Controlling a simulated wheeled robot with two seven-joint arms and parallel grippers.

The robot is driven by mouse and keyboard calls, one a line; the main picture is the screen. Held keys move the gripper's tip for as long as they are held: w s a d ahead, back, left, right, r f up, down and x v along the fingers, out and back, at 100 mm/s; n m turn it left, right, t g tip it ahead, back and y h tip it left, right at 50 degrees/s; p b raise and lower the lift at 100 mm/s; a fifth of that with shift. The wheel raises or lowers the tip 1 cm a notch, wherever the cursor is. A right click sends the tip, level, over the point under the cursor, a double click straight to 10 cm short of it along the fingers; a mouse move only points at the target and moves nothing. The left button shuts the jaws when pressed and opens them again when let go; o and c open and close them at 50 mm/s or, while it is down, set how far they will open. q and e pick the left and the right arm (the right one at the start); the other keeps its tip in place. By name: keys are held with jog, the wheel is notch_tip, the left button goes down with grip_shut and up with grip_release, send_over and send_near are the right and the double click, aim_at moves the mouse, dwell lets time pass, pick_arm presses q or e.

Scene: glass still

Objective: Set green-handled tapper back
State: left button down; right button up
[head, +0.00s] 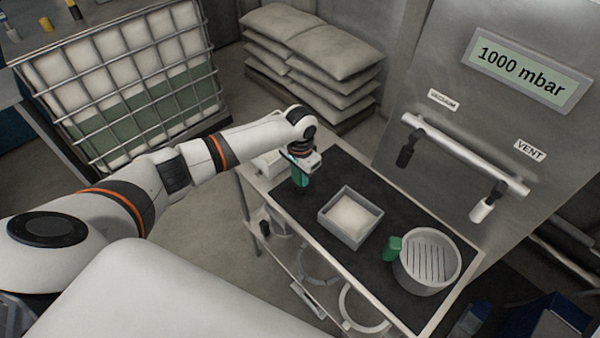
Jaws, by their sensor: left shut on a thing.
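My left gripper (301,163) points down over the far left end of the black-topped bench (328,170). It is shut on the green-handled tapper (300,179), whose green handle shows upright just below the fingers. The tapper's lower end is dark against the black top, so I cannot tell whether it touches the bench. My right gripper is not in view.
A grey square tray (347,237) with pale contents stands mid-bench. A round grey slotted vessel (446,284) with a green handle (393,249) stands at the right end. A white container (265,163) is left of the gripper. A steel cabinet (455,130) with a rail rises behind.

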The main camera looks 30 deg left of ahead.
pick_arm(q)
jog(key=shift+f, duration=0.25)
jog(key=c, duration=1)
grip_release()
jog(key=shift+o, duration=0.2)
notch_tip(320, 180, up, 12)
jog(key=shift+f+b, duration=0.1)
jog(key=shift+b, duration=1)
notch_tip(320, 180, up, 5)
jog(key=p, duration=0.6)
jog(key=shift+f, duration=0.2)
